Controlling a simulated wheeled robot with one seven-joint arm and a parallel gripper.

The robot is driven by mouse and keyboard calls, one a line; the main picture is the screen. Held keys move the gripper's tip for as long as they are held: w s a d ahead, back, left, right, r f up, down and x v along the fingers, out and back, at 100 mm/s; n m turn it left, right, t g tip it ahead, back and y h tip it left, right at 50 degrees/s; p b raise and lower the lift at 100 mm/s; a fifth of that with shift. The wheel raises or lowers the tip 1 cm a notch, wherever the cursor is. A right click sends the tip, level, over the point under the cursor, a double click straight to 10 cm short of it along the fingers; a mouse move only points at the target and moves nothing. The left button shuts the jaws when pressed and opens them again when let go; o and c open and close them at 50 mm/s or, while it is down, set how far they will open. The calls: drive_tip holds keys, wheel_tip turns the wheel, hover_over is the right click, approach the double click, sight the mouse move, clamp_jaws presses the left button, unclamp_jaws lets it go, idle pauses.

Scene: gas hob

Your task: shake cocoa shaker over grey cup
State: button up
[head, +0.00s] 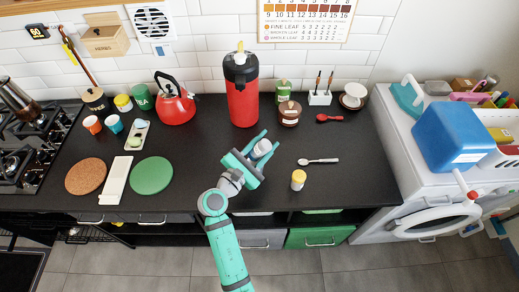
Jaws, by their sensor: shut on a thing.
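My gripper (270,141) is over the middle of the black counter, its teal fingers closed around a small pale grey-white thing (262,148). I cannot tell whether this is the cocoa shaker or the grey cup, nor whether it touches the counter. A small white container with a yellow top (298,180) stands upright to the right of my gripper. I see no other clearly grey cup; an orange cup (92,125) and a blue cup (113,123) stand at the left.
A red flask (241,95) stands behind my gripper. A spoon (318,161) lies to the right. A green disc (151,175), a white board (117,181) and a cork disc (86,176) lie left. A red kettle (175,104) is at the back. Counter between disc and gripper is clear.

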drive_tip(key=shift+r, duration=0.1)
drive_tip(key=shift+r, duration=1.7)
drive_tip(key=shift+f, duration=0.1)
wheel_tip(320, 180, down, 3)
drive_tip(key=shift+f, duration=0.2)
drive_tip(key=shift+r, duration=0.1)
drive_tip(key=shift+r, duration=1.95)
